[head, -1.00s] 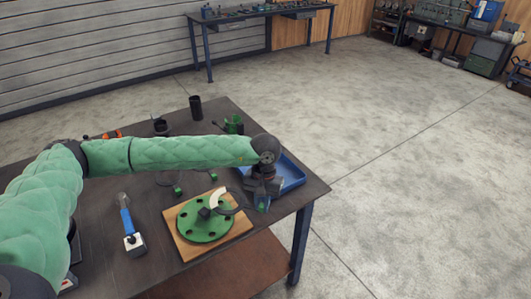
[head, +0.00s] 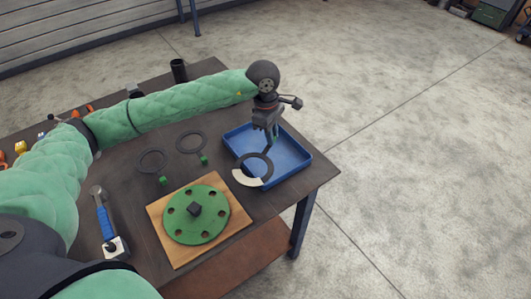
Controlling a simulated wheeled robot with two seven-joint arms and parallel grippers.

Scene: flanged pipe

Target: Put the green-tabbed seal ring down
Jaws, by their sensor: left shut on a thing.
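The seal ring (head: 268,161) in my left gripper (head: 273,137) is dark, with a broad white section on its lower left side. A bit of green shows at the fingertips, where the tab is pinched. The ring hangs tilted at the blue tray (head: 302,171), its white part overlapping the tray's near left rim in the picture. I cannot tell whether it touches the tray. Two other dark rings with green tabs lie on the table, one on the left (head: 152,161) and one nearer the tray (head: 191,141). My right gripper is out of view.
A green flange disc (head: 205,225) with bolt holes and a dark centre block lies on a wooden board (head: 165,235). A blue-handled tool (head: 106,222) lies to its left. A black cylinder (head: 179,70) stands at the back. The table's right edge is close to the tray.

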